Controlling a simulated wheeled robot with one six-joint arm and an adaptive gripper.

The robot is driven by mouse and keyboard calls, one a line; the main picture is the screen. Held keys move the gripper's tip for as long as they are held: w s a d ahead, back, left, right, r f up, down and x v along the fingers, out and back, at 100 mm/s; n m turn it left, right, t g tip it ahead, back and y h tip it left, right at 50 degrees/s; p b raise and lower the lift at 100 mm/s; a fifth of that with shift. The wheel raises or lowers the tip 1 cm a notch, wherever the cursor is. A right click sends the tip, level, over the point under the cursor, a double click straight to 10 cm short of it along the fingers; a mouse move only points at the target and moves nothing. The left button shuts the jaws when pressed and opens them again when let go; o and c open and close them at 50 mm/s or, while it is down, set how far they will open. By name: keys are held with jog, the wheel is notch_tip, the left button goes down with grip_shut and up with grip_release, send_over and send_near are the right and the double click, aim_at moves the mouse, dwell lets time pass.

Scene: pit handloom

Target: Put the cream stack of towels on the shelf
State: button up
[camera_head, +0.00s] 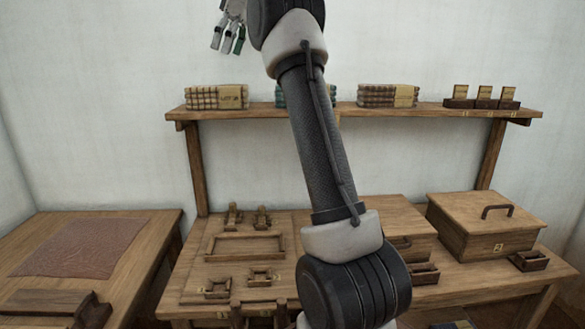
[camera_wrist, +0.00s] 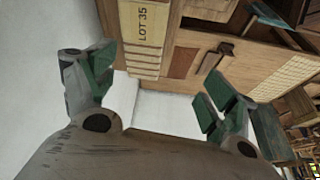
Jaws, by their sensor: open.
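A cream checked stack of towels (camera_head: 217,97) with a pale label lies at the left end of the wooden shelf (camera_head: 350,112). In the wrist view, a cream layered stack labelled "LOT 35" (camera_wrist: 143,35) shows at the top, against brown wood. My gripper (camera_head: 228,40) is raised above the left stack in the head view, near the top edge. In the wrist view its fingers (camera_wrist: 155,88) are spread apart with nothing between them. The fingers are apart from the labelled stack.
A teal stack (camera_head: 290,97), partly hidden by my arm, and a brownish stack (camera_head: 388,96) share the shelf. Small card holders (camera_head: 483,100) stand at its right end. Below, the workbench (camera_head: 195,278) holds small wooden frames and a handled box (camera_head: 485,225). A side table (camera_head: 140,245) bears a reddish cloth.

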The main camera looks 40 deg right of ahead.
jog(key=s+a+f+m+h, duration=0.1)
jog(key=s+a+f+m, duration=0.2)
jog(key=s, duration=0.7)
jog(key=s+a+f+m+h, duration=0.1)
jog(key=s+a+f+m, duration=0.2)
jog(key=s, duration=0.7)
jog(key=s+d+f+m+t+h, duration=0.1)
jog(key=s+f+m, duration=0.2)
jog(key=s+f, duration=1.4)
notch_tip(320, 180, down, 3)
jog(key=shift+s+t, duration=0.3)
jog(key=shift+s, duration=0.05)
